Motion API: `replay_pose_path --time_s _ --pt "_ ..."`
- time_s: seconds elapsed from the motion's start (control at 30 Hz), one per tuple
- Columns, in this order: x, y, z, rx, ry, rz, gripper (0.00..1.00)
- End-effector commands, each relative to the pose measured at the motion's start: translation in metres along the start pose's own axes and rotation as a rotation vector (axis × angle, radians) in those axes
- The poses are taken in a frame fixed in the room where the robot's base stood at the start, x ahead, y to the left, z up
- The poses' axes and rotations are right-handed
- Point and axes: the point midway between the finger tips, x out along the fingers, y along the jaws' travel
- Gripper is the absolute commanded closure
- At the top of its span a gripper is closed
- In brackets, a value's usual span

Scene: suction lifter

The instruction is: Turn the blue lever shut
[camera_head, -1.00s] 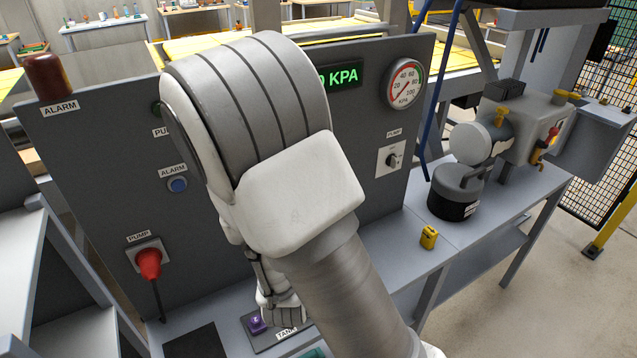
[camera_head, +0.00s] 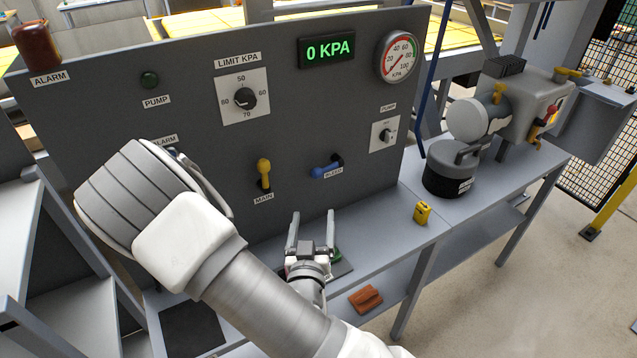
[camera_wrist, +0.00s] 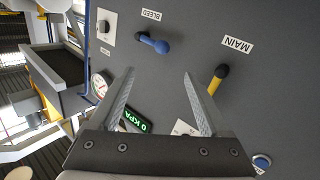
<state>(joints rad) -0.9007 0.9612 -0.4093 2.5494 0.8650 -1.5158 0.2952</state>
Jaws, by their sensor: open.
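In the wrist view the blue lever (camera_wrist: 154,42) is ahead of the fingertips and a little left of centre. My gripper (camera_head: 311,214) is open and empty, below the lever, in front of the panel's lower part. It also shows in the wrist view (camera_wrist: 158,72), its two fingers spread wide and apart from the lever.
The yellow MAIN lever (camera_head: 264,172) stands upright left of the blue lever. A limit dial (camera_head: 244,97), a PUMP switch (camera_head: 385,134) and a gauge (camera_head: 398,57) are also on the panel.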

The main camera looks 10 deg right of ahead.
Motion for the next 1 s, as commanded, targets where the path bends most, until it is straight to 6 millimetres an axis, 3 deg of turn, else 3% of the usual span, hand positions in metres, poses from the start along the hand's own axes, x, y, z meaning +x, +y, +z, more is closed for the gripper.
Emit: replay_pose_path --time_s 0.43,0.8,1.0 --pt "0.036 0.0 0.004 0.003 0.001 0.002 0.2" --pt "0.117 0.001 -0.001 0.0 0.0 0.001 0.2" --pt "0.142 0.001 0.0 0.0 -0.001 0.001 0.2"
